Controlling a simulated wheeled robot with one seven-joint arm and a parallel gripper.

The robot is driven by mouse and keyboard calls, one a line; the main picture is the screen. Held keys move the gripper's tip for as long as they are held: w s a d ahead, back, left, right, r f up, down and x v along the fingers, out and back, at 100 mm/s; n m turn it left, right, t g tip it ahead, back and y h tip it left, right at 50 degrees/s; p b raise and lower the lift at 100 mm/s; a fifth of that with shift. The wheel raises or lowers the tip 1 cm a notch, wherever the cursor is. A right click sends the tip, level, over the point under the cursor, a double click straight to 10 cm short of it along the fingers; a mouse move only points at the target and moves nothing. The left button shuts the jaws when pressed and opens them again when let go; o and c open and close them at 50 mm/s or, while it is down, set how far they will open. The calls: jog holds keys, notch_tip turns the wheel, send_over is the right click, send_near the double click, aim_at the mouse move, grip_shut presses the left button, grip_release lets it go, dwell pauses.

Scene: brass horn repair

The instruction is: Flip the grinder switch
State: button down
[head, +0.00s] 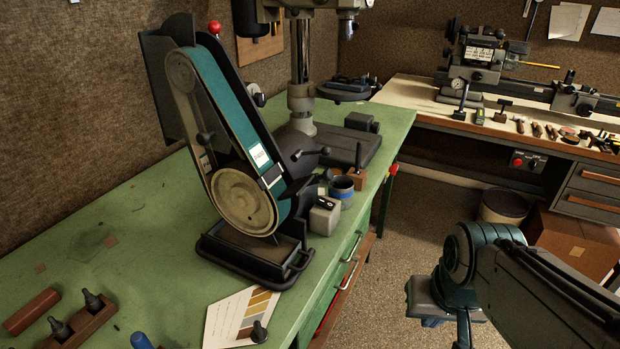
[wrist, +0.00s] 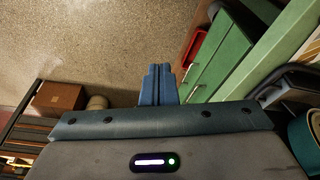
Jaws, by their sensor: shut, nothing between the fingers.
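The belt grinder (head: 245,160) stands on the green bench in the head view, with a teal belt and a large pale wheel. A small grey switch box (head: 324,217) with a dark switch (head: 325,202) on top sits at the grinder's right, near the bench's front edge. My gripper (head: 431,322) is out over the floor, right of the bench and apart from the switch box. In the wrist view its blue fingers (wrist: 158,84) are together and empty, with floor beyond them. I cannot make out the switch in the wrist view.
The green bench (head: 130,230) has drawers with handles along its front. A colour card (head: 227,318) lies at the front edge. A cardboard box (head: 575,243) and a bin (head: 503,206) stand on the floor.

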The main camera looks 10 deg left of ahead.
jog(key=shift+s+d, duration=0.1)
jog(key=w+a+r+n+y+b, duration=0.1)
jog(key=w+a+r+n+y, duration=0.1)
jog(key=w, duration=0.8)
jog(key=w+a+r+n+y+b, duration=0.1)
jog(key=w+a+n+y, duration=0.4)
jog(key=w, duration=0.5)
jog(key=w+a+r+n+t+y+b, duration=0.1)
jog(key=w+a+r+n+y, duration=0.2)
jog(key=w+n, duration=0.4)
jog(key=w+r, duration=0.1)
jog(key=w, duration=0.2)
jog(key=shift+w+a+y, duration=0.15)
jog(key=shift+y, duration=0.15)
jog(key=p, duration=0.2)
send_over(329, 205)
jog(key=f, duration=0.5)
jog(key=shift+d+f, duration=0.25)
jog(key=shift+d, duration=0.05)
jog(key=shift+a+f, duration=0.2)
jog(key=shift+f, duration=1.05)
jog(key=shift+a+f, duration=0.1)
jog(key=shift+f, duration=0.65)
